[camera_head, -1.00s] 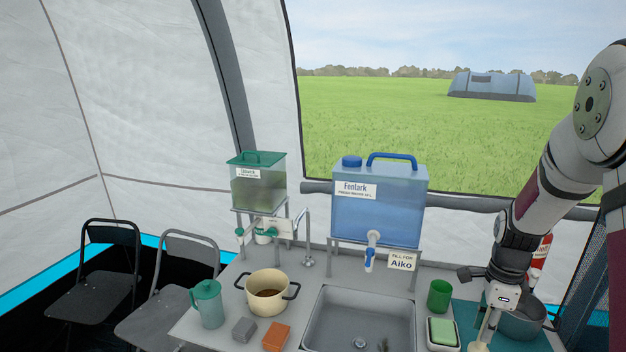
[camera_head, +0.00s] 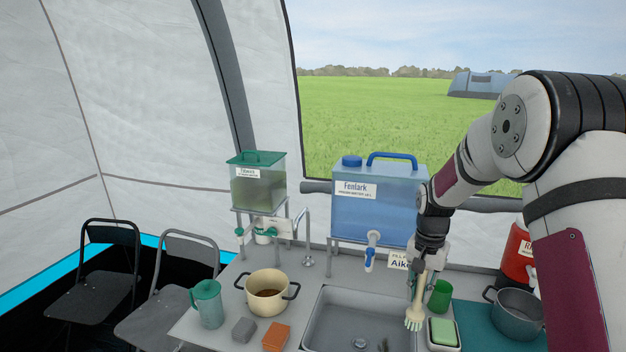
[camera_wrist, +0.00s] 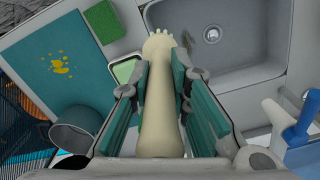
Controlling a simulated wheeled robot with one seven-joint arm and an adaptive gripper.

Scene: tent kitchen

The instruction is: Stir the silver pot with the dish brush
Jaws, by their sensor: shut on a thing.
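My gripper (camera_head: 420,272) is shut on the handle of the cream dish brush (camera_head: 415,310). The brush hangs with its bristle head down, over the right side of the sink in the head view. In the wrist view my gripper (camera_wrist: 161,80) has the brush (camera_wrist: 160,115) between its fingers, with the bristles at the top. The grey, silver-looking pot (camera_head: 517,316) stands on the teal mat at the right, apart from the brush. My arm covers part of its right side. It also shows in the wrist view (camera_wrist: 75,136). Its contents are not visible.
The sink (camera_head: 318,325) is left of the mat (camera_head: 478,325). A blue water tank (camera_head: 378,210) is behind. A cream pot (camera_head: 267,308) holds brown liquid. A red container (camera_head: 517,256) stands behind the grey pot.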

